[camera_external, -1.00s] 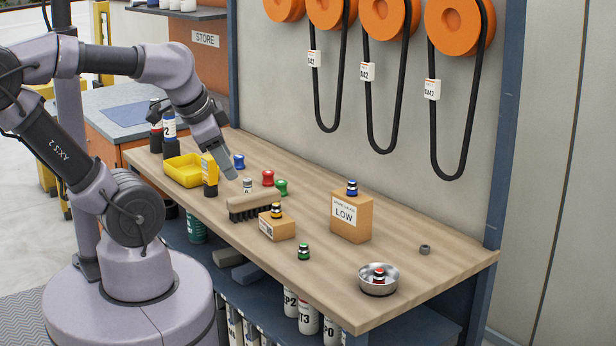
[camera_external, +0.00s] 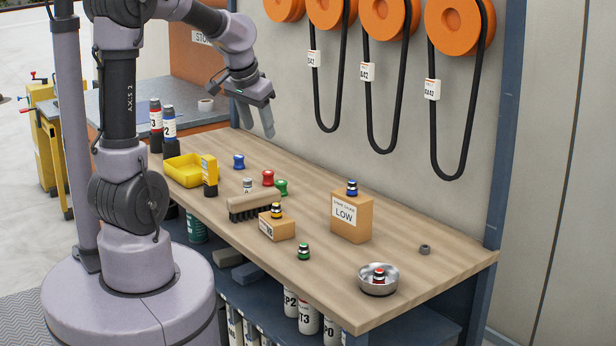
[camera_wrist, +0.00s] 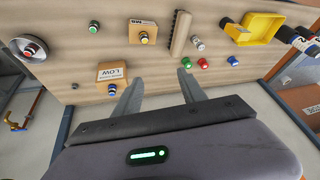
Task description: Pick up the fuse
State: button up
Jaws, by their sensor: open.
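A small pale grey cylinder with dark lettering, which looks like the fuse (camera_external: 247,187), stands on the wooden bench just behind the brush. It also shows in the wrist view, as the pale fuse (camera_wrist: 198,44) beside the brush. My gripper (camera_external: 257,131) is raised above the back of the bench, near the wall, with its fingers apart and pointing down. In the wrist view my gripper (camera_wrist: 160,76) is open, with nothing between its fingers. The fuse is well away from the fingers.
The brush (camera_external: 255,205) lies close to the fuse. Red (camera_external: 268,177), green (camera_external: 281,187) and blue (camera_external: 239,161) knobs stand nearby. A yellow meter (camera_external: 209,176) and yellow tray (camera_external: 181,169) are at left. The LOW block (camera_external: 351,218) and metal bowl (camera_external: 378,284) are rightward.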

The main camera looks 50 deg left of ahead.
jog(key=w+a+f+n, duration=0.3)
jog(key=a, duration=0.5)
jog(key=n, duration=0.2)
send_near(246, 181)
jog(key=shift+g, duration=0.5)
jog(key=b+x, duration=0.1)
jog(key=x, duration=0.2)
jog(key=w+b+x, duration=0.1)
jog(key=b+x, duration=0.1)
jog(key=x, duration=0.1)
jog(key=shift+w+a, duration=0.15)
jog(key=shift+w, duration=0.05)
jog(key=b+x, duration=0.2)
jog(key=x, duration=0.4)
jog(key=shift+s+f+b, duration=0.1)
jog(key=shift+s+b, duration=0.05)
jog(key=shift+b, duration=0.2)
jog(key=shift+s+r, duration=0.1)
jog(key=shift+r, duration=0.1)
jog(key=shift+c, duration=1.1)
grip_shut()
